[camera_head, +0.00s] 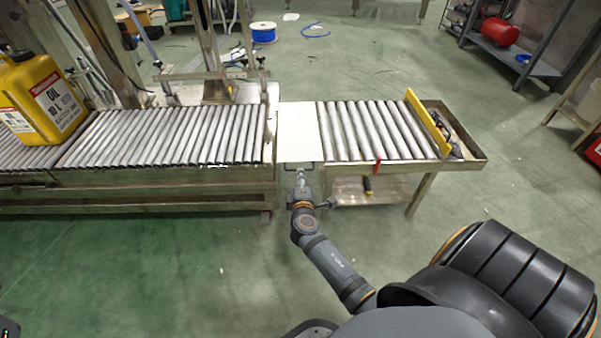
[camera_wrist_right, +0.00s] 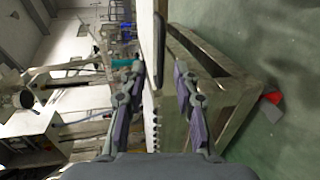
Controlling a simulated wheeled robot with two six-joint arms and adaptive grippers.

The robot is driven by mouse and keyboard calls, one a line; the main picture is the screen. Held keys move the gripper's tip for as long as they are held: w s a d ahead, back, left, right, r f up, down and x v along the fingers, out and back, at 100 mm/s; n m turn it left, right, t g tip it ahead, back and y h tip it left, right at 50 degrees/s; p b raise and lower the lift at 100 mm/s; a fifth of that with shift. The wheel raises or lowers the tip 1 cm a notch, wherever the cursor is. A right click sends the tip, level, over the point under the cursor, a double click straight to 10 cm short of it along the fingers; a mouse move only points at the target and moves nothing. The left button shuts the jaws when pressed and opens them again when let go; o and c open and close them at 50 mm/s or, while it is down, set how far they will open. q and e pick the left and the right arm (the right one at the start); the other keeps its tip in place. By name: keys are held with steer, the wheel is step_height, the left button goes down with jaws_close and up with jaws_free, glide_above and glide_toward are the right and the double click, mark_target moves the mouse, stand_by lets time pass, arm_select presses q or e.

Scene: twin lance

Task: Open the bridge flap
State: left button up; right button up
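The bridge flap is a flat white panel (camera_head: 298,128) lying level across the gap between the left and right roller conveyors. A dark bar handle (camera_head: 316,165) shows at its near edge, and also in the right wrist view (camera_wrist_right: 158,52). My right gripper (camera_head: 301,176) is at this near edge. In the wrist view its two fingers (camera_wrist_right: 158,88) are spread, one on each side of the bar and the panel's edge, with gaps left. Whether a fingertip touches is unclear. My left gripper is not in view.
A yellow oil can (camera_head: 55,100) stands on the left roller conveyor (camera_head: 190,135). The right roller table (camera_head: 375,130) has a yellow bar (camera_head: 428,122) at its far end and a low shelf (camera_head: 350,188) beneath. Green floor in front is clear.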

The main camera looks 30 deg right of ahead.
steer(key=b+x, duration=0.1)
steer(key=x, duration=0.5)
steer(key=shift+s, duration=0.1)
steer(key=shift+c, duration=0.2)
jaws_close()
